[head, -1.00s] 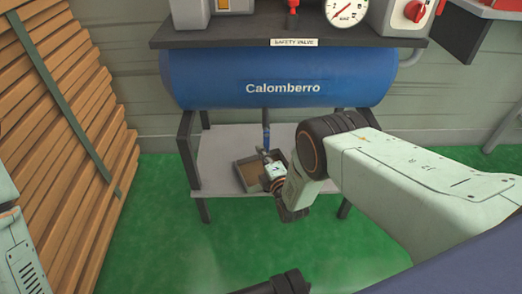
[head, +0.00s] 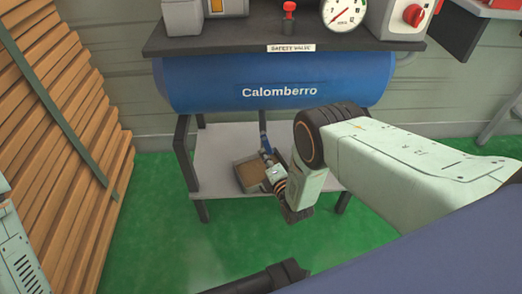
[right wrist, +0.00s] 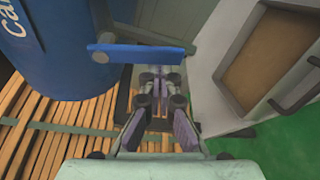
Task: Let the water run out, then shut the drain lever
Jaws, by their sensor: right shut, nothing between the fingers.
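The blue tank marked Calomberro (head: 200,85) hangs under a dark shelf. A drain pipe with a blue part (head: 263,133) runs down from its underside. In the right wrist view the flat blue drain lever (right wrist: 140,54) crosses just beyond the fingertips, lying along the tank-to-tray direction. A square tray (head: 238,180) with a brown inside stands on the low shelf below; its rim also shows in the wrist view (right wrist: 225,72). No running water can be made out. My right gripper (head: 267,158) is shut and empty beside the drain; contact with the lever is unclear. My left gripper is out of view.
The pale low shelf (head: 215,150) has dark legs around the drain area. A red valve (head: 289,12) and a gauge (head: 344,14) stand above the tank. Stacked wooden planks (head: 65,150) are at left.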

